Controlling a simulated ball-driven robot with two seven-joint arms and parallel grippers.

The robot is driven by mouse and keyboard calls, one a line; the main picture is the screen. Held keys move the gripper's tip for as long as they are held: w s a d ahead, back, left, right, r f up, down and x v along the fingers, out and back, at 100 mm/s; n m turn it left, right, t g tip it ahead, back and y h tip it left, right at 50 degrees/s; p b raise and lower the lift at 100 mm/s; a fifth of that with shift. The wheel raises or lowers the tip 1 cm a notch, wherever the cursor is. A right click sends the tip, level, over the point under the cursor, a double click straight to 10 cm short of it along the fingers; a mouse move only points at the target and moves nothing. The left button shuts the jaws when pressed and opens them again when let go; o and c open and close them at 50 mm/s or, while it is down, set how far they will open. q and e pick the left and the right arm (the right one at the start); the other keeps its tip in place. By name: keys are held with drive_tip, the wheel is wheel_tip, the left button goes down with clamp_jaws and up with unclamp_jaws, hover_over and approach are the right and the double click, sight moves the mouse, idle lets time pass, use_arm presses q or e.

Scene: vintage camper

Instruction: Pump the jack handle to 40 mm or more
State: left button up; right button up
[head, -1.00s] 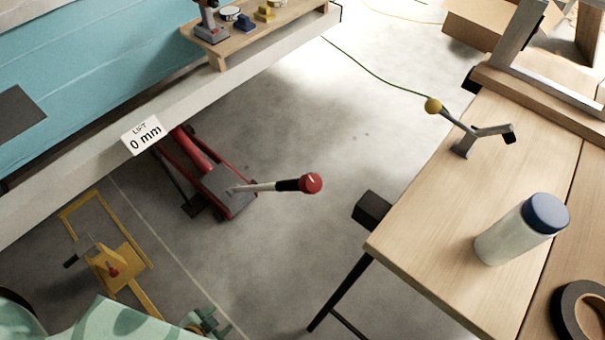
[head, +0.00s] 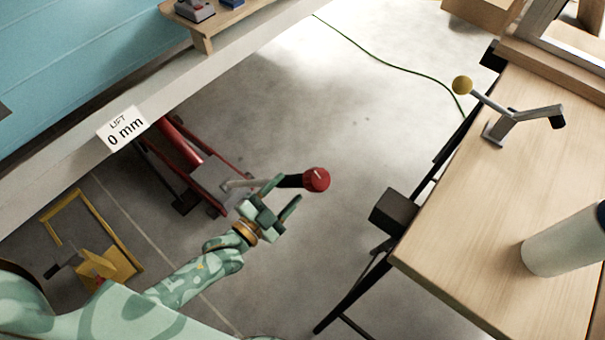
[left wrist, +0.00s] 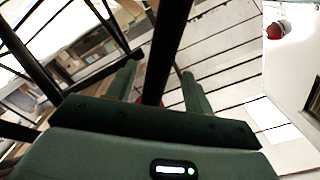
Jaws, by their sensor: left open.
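The red jack (head: 205,178) sits on the floor, partly under the camper's edge. Its handle sticks out to the right, with a pale shaft (head: 238,184), a black grip (head: 290,181) and a red knob (head: 317,180). The lift label (head: 123,129) reads 0 mm. My left gripper (head: 287,192) is open just in front of the handle in the head view, one finger overlapping the shaft. I cannot tell whether it touches. In the left wrist view its fingers (left wrist: 160,88) are spread, with a dark bar crossing between them that I cannot identify. My right gripper is out of view.
A yellow frame (head: 108,262) lies lower left. Floor beyond the handle is clear.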

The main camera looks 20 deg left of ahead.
sight(291, 187)
use_arm(q)
drive_tip(key=x, duration=0.2)
drive_tip(key=b+x, duration=0.1)
drive_tip(key=x, duration=0.2)
drive_tip(key=shift+f, duration=0.2)
drive_tip(key=shift+w+d+r+b, duration=0.15)
drive_tip(key=shift+w+d+b, duration=0.15)
drive_tip(key=shift+w, duration=0.3)
